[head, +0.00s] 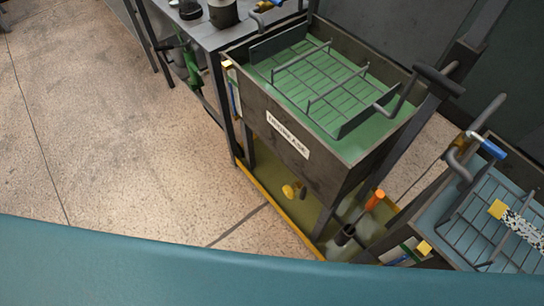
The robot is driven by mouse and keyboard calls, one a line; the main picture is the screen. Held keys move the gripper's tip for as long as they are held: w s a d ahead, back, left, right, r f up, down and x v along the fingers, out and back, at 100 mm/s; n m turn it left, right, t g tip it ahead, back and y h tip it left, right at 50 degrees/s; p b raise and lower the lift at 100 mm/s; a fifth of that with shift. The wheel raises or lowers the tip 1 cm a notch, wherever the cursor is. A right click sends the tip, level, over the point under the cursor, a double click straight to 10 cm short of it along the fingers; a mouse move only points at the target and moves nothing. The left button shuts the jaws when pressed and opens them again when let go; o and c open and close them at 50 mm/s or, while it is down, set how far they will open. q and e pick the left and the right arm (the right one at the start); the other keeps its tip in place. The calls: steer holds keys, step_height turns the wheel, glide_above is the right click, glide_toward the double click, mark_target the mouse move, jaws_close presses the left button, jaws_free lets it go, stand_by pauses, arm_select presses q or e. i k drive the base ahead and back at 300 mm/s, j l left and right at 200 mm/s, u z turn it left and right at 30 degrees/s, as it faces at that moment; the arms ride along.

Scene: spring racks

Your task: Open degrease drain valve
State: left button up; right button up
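A dark metal tank (262,118) with green liquid inside stands right of centre, with a white label (288,134) on its front. The label's lettering is too small to read surely. Below the tank is a small yellow valve-like fitting (289,190) with a dark part at its right; its open or shut position cannot be told. An orange handle (375,199) stands tilted to the lower right, near a dark pipe-like piece (344,235). Neither of my grippers is in view.
A wire rack (325,75) sits in the tank. A second tank with blue liquid (437,215) and a rack stands at right. A grey table (215,36) is behind left. A yellow-edged tray (270,210) lies beneath the tank. The floor (110,140) at left is clear.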

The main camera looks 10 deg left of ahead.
mark_target(288, 190)
steer(key=i+j, duration=0.2)
steer(key=j, duration=0.2)
steer(key=i+j, duration=0.2)
steer(key=j, duration=0.15)
steer(key=i+j, duration=0.2)
steer(key=j, duration=0.2)
